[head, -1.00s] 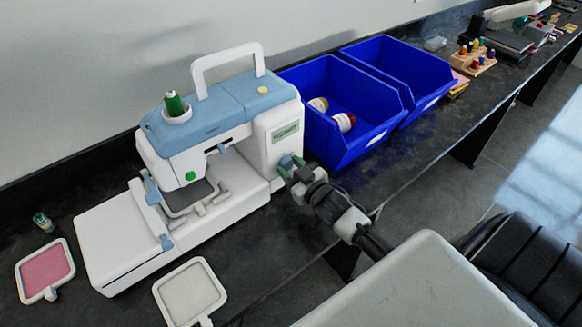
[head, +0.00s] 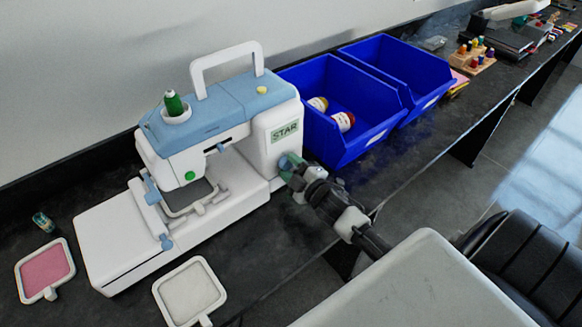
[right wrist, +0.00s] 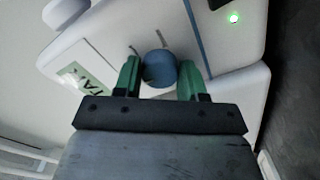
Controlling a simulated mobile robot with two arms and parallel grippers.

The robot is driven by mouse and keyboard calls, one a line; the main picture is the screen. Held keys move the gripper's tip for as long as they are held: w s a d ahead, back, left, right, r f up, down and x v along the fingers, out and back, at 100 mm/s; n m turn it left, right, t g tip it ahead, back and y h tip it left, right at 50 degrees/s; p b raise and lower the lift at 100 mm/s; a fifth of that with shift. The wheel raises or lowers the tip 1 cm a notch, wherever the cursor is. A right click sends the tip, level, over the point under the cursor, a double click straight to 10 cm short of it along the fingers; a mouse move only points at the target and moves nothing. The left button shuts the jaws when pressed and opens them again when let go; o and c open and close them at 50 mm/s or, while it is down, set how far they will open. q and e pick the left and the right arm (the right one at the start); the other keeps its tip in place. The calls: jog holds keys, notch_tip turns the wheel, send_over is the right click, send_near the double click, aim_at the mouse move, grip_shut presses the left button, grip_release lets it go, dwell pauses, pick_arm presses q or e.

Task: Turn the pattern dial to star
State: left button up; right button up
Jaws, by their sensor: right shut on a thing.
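The white and blue embroidery machine (head: 215,115) stands on the dark counter. Its label (head: 285,132) reads STAR in the head view; part of that label (right wrist: 83,77) also shows in the right wrist view. The blue round pattern dial (right wrist: 159,68) sits on the machine's front face below the label. My right gripper (head: 289,165) is at the dial, its green fingers (right wrist: 158,77) on either side of it and shut on it. In the head view the gripper partly hides the dial. My left gripper is not in view.
Two blue bins (head: 335,115) stand right of the machine, close to my right gripper; the nearer holds two spools. A pink framed hoop (head: 46,270) and a white one (head: 190,291) lie on the counter. A green light (right wrist: 234,18) is lit on the machine.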

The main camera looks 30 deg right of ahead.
jog(key=shift+n, duration=0.5)
jog(key=o, duration=0.9)
jog(key=shift+s, duration=0.1)
jog(key=shift+s+d+b, duration=0.2)
jog(key=shift+s+b, duration=0.25)
jog(key=shift+s, duration=2.25)
jog(key=shift+s+d+b, duration=0.2)
jog(key=shift+s+b, duration=0.2)
jog(key=shift+s, duration=2.25)
